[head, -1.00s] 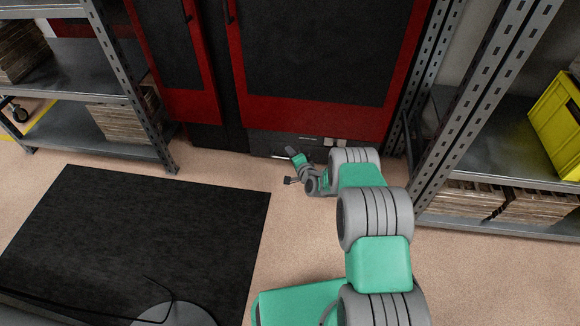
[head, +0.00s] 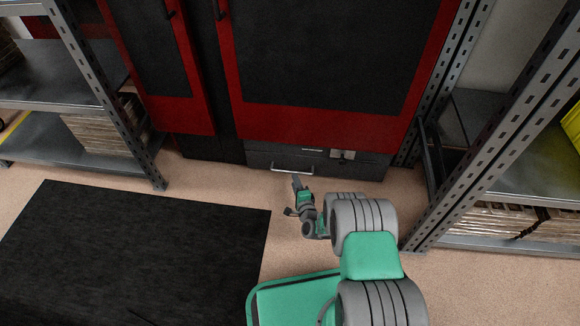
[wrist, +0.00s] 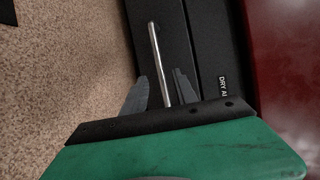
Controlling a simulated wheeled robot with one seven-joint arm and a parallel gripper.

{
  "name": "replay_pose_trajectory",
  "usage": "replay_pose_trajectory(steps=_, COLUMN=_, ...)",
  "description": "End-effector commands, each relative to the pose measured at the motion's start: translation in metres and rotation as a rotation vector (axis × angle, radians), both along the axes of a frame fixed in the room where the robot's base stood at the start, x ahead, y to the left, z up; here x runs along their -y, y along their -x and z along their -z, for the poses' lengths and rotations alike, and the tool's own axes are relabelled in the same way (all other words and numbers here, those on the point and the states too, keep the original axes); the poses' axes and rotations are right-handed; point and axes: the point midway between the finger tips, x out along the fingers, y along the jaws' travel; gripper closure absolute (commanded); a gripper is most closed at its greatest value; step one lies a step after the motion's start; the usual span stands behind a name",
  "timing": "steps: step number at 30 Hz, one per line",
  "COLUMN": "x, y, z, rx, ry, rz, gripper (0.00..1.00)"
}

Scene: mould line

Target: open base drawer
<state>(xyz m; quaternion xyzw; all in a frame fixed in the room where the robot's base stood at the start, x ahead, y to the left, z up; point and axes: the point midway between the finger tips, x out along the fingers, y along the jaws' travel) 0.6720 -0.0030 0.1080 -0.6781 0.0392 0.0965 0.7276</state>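The base drawer (head: 345,170) is a dark grey panel at the foot of the red and black cabinet. Its pale bar handle (head: 292,171) is at the left part of the front. I see no clear gap around the drawer. My gripper (head: 297,183) is low in front of the handle in the head view. In the wrist view, the handle (wrist: 156,50) runs lengthwise between the two spread fingers of my gripper (wrist: 161,88). The fingers are open, with space on each side of the bar. Its lower end is partly hidden by the gripper body.
Metal shelving (head: 85,95) stands to the left, and a shelf upright (head: 490,140) rises close on the right of my arm. A black mat (head: 130,245) lies on the floor at left. Bare floor (head: 225,190) lies before the cabinet.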

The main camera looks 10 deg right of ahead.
Motion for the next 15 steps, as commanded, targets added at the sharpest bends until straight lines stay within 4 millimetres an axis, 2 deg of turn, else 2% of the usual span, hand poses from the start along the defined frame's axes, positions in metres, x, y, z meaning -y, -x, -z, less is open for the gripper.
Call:
replay_pose_trajectory(steps=9, x=0.0, y=-0.056, z=0.016, rx=0.002, ry=0.002, rz=0.005, gripper=0.66)
replay_pose_trajectory(steps=15, x=-0.002, y=-0.072, z=0.015, rx=0.001, ry=0.0, rz=0.006, gripper=0.66)
